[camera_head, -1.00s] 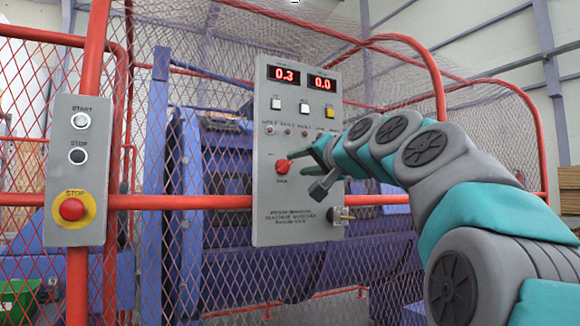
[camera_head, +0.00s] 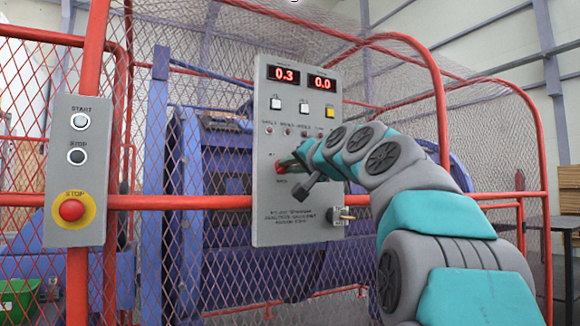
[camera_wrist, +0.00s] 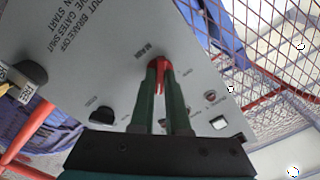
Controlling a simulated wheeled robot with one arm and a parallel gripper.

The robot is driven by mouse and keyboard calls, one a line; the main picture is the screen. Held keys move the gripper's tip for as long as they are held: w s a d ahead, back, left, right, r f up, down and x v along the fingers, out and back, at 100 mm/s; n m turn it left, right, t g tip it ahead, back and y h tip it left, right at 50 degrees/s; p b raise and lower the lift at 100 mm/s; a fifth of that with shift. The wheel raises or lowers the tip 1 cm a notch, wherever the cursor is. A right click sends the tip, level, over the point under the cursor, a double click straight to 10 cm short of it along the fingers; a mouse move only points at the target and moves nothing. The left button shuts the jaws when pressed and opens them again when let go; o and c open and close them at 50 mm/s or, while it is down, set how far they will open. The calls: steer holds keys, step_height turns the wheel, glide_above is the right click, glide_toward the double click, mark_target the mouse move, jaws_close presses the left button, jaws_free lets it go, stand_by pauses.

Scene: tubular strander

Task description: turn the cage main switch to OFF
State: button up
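The cage main switch is a red rotary knob (camera_head: 281,169) on the front of a grey control panel (camera_head: 290,230). In the wrist view the red knob (camera_wrist: 161,66) sits between my green fingertips, beside the lettering "MAIN". My gripper (camera_head: 288,166) is at the panel, and it also shows in the wrist view (camera_wrist: 161,72). Its two fingers lie on either side of the knob handle with red filling the narrow gap, so it looks shut on the knob. The fingers hide part of the knob, and its position marks are too small to read.
A keyed switch with tags (camera_head: 340,215) is on the panel's lower right. Displays reading 0.3 and 0.0 (camera_head: 302,77), buttons and lamps are above the knob. A start/stop box (camera_head: 75,160) with a red button hangs at left. A red-framed mesh cage surrounds the machine.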

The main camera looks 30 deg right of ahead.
jaws_close()
